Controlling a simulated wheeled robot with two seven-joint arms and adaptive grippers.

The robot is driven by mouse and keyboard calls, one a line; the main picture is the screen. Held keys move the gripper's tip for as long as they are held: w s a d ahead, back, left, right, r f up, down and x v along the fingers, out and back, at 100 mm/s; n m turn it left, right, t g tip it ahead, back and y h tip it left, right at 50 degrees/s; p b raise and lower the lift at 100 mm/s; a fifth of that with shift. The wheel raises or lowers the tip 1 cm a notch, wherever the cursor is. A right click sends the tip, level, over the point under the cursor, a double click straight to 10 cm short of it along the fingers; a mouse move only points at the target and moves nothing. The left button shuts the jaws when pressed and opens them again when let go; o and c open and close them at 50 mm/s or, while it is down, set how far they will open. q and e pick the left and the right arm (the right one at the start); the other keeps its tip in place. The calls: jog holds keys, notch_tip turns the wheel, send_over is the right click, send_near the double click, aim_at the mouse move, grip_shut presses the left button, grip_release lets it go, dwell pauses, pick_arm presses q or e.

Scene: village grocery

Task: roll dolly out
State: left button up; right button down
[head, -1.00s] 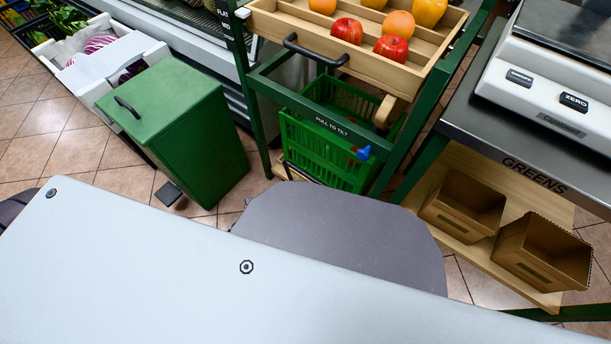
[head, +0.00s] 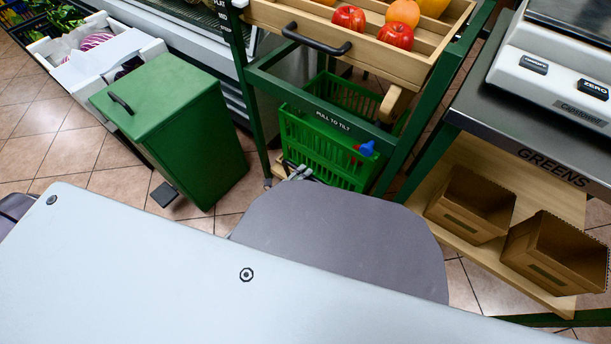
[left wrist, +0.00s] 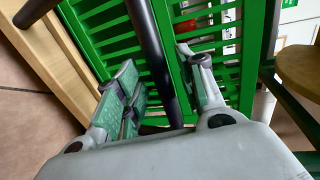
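The dolly shows as a strip of light wood (head: 278,166) low under the display stand in the head view. In the left wrist view its wooden board (left wrist: 48,42) is at the left. A green slatted crate (head: 318,148) sits on it, also in the left wrist view (left wrist: 95,27). A black handle bar (left wrist: 158,62) runs between the fingers of my left gripper (left wrist: 161,68). The fingers are apart, with gaps visible beside the bar. In the head view my left gripper (head: 299,173) is at the crate's front, mostly hidden by my grey body. My right gripper is not in view.
A green bin (head: 180,140) with a pedal stands left of the stand. Above the crate is a wooden tray (head: 355,55) of fruit. At right is a counter with a scale (head: 560,70) and cardboard boxes (head: 470,205) beneath. Tiled floor lies open at left.

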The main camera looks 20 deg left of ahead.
pick_arm(q)
jog(key=shift+x, duration=0.85)
grip_shut()
